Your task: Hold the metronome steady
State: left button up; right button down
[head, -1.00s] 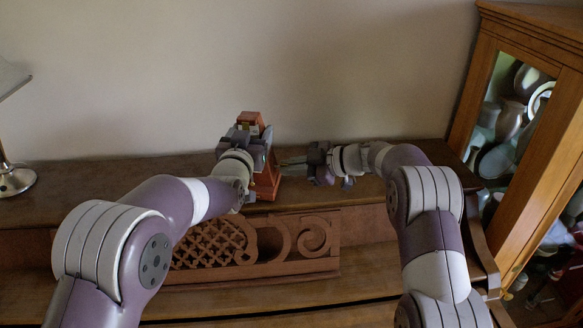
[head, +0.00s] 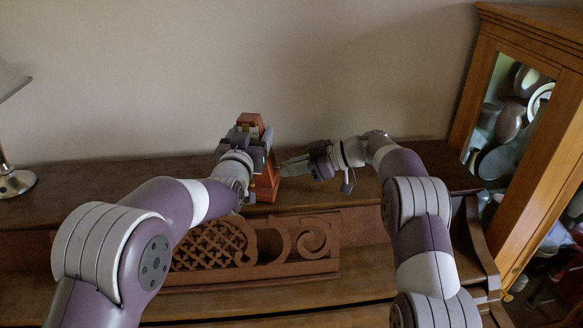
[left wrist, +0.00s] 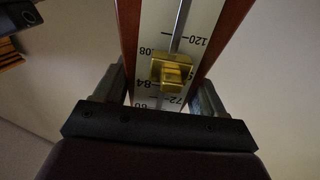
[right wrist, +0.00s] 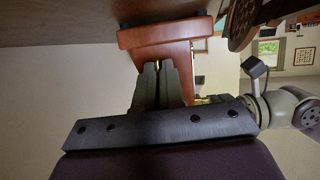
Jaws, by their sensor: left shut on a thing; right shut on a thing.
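The metronome (head: 265,188), a tapering red-brown wooden case, stands on the piano top. In the left wrist view its pale scale, metal rod and brass weight (left wrist: 172,70) show between my fingers. My left gripper (head: 258,143) is shut on the case, one finger on each side; it also shows in the left wrist view (left wrist: 160,90). My right gripper (head: 284,167) is at the metronome's right side. In the right wrist view its fingers (right wrist: 158,68) are almost together against the case (right wrist: 165,38), shut on a small part that they hide.
A lamp (head: 15,182) stands at the far left of the piano top (head: 110,172). A wooden glass-fronted cabinet (head: 490,95) rises at the right. A carved fretwork panel (head: 300,245) lies below the metronome. The wall is close behind.

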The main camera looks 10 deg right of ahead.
jog(key=c, duration=1.3)
grip_release()
jog(key=shift+c, duration=0.2)
jog(key=v, duration=1.2)
